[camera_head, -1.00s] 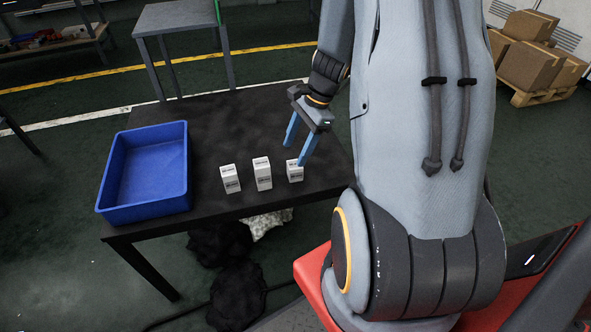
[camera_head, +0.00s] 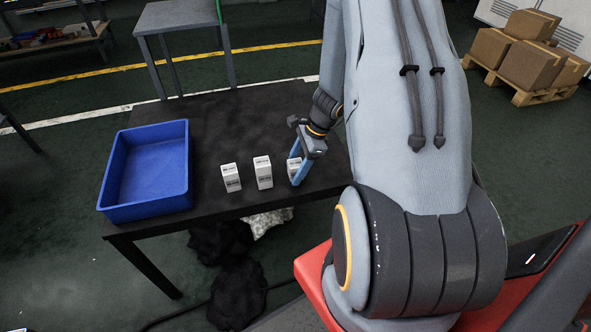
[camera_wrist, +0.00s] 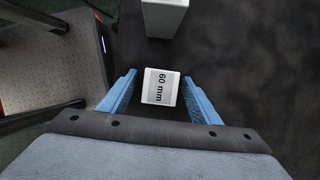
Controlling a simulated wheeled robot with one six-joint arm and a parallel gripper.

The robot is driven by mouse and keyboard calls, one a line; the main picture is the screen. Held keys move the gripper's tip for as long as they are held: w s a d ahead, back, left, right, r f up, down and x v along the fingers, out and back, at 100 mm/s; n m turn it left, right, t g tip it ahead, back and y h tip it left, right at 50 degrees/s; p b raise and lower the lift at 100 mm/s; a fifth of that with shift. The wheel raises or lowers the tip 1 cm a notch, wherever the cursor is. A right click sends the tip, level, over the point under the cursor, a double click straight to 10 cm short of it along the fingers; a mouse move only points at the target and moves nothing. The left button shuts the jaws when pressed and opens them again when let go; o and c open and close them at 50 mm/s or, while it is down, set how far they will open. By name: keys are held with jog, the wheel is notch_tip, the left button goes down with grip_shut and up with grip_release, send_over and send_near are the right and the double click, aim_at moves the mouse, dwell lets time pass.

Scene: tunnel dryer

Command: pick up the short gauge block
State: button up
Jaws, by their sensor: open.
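Three white gauge blocks stand in a row on the black table (camera_head: 270,110). The short gauge block (camera_head: 292,165) is the rightmost and lowest one. In the wrist view the short block (camera_wrist: 160,87) is labelled "60 mm" and lies between the two blue fingers, with a gap showing on each side. My gripper (camera_head: 297,172) is open and lowered around this block; its fingers partly hide the block in the head view. It also shows in the wrist view (camera_wrist: 160,106). The tallest block (camera_head: 263,172) stands in the middle and another block (camera_head: 231,177) stands on the left.
A blue bin (camera_head: 113,192) sits at the table's left end. In the wrist view a neighbouring white block (camera_wrist: 163,17) stands just beyond the short one. The table behind the blocks is clear. Boxes (camera_head: 527,52) on a pallet stand far right.

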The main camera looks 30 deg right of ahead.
aim_at(296, 163)
jog(key=c, duration=1.4)
jog(key=shift+r, duration=0.15)
notch_tip(296, 163, up, 10)
jog(key=shift+f, duration=0.2)
